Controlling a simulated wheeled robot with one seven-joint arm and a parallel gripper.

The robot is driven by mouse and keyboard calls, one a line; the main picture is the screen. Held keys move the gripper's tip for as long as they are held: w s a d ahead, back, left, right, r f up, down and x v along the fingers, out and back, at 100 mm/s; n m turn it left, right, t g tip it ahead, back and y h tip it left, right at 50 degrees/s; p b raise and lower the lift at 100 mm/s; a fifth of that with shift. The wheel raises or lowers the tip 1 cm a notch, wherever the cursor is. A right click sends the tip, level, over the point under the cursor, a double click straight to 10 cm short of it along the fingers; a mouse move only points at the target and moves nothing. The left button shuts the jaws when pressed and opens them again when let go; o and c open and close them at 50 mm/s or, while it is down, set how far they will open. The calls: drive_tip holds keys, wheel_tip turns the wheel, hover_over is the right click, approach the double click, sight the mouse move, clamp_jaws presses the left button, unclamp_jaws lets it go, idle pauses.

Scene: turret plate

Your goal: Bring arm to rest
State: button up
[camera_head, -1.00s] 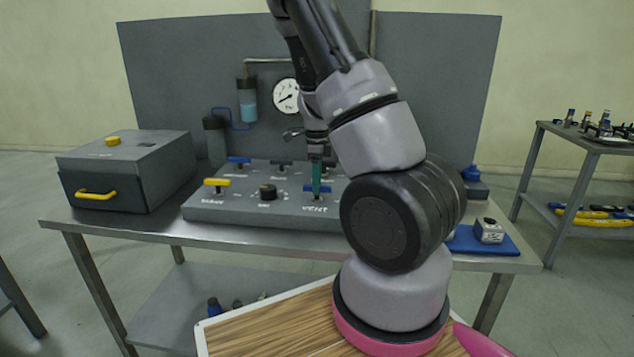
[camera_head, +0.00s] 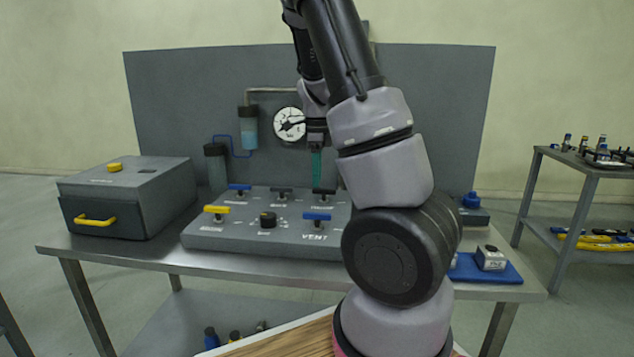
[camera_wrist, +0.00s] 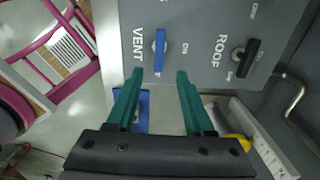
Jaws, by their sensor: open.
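My gripper (camera_head: 316,165) hangs above the grey control panel (camera_head: 228,237), its green fingers pointing down and clear of the handles. In the wrist view my gripper (camera_wrist: 158,76) is open, with its two green fingers apart and nothing between them. The blue VENT handle (camera_head: 317,217) is on the panel below; it also shows just past the fingertips in the wrist view (camera_wrist: 160,48). The black ROOF handle (camera_wrist: 244,58) lies to its right there. My arm rises in front of the panel's right part and hides some of it.
A grey box with a yellow handle (camera_head: 95,220) stands on the left of the table. A blue mat (camera_head: 467,268) bears a small device (camera_head: 490,258) at the right. A pressure gauge (camera_head: 290,124) and back board (camera_head: 440,100) stand behind. A side cart (camera_head: 587,166) is at far right.

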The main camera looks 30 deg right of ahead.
idle(0.4)
drive_tip(key=s+a+r+n+t+y, duration=0.1)
drive_tip(key=s+a+r+n+t, duration=0.2)
drive_tip(key=s+a+r+n, duration=0.3)
drive_tip(key=s+a+r+n+t+y, duration=0.1)
drive_tip(key=s+a+r+n+t, duration=0.3)
drive_tip(key=s+r+n, duration=1)
drive_tip(key=a+n, duration=0.1)
drive_tip(key=a, duration=0.2)
drive_tip(key=shift+a+r, duration=0.15)
drive_tip(key=shift+a, duration=0.15)
